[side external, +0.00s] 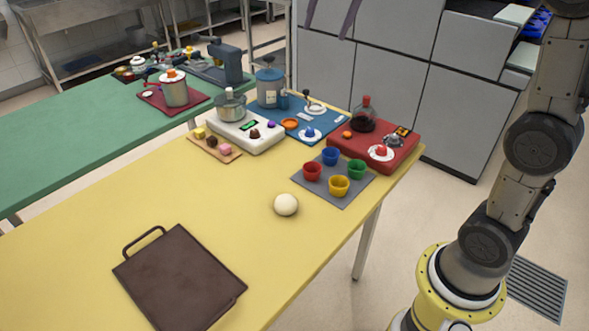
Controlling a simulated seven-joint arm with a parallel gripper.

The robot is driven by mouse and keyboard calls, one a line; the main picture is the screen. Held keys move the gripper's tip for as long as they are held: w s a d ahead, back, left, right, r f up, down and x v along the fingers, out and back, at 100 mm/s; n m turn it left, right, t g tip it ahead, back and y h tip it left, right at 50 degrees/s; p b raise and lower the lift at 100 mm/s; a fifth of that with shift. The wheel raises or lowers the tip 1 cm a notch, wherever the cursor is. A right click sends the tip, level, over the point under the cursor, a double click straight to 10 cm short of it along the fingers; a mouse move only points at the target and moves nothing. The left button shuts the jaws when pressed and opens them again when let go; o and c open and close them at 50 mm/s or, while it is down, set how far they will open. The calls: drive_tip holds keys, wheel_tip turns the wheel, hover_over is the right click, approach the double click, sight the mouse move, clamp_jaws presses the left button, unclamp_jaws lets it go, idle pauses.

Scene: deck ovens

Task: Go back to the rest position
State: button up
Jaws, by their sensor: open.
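Two dark purple fingertips of my gripper (326,32) hang in at the top edge of the side external view. They are spread apart with nothing between them. The rest of the gripper is cut off by the frame. In the picture it shows above the work table, in front of the grey cabinets, and it touches nothing that I can see. My arm rises along the right side, beside the yellow table (225,190).
A dark tray with a handle (180,280) lies at the table's front. A pale ball (286,204) sits mid-table. Coloured cups stand on a grey mat (343,199). Behind are a red station (400,158), a white cooker (262,141) and a blue mat (327,122). The table's left middle is bare.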

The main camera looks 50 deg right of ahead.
drive_tip(key=s+a+n+t, duration=0.1)
drive_tip(key=s+a+n, duration=0.25)
drive_tip(key=s, duration=0.75)
drive_tip(key=s+a+f+n, duration=0.2)
drive_tip(key=s+f+n, duration=0.5)
drive_tip(key=s+f, duration=0.5)
wheel_tip(320, 180, down, 4)
drive_tip(key=shift+s+a+f+n+t+y, duration=0.1)
drive_tip(key=shift+s+a+n+t+y, duration=0.2)
drive_tip(key=shift+s+a+n, duration=0.1)
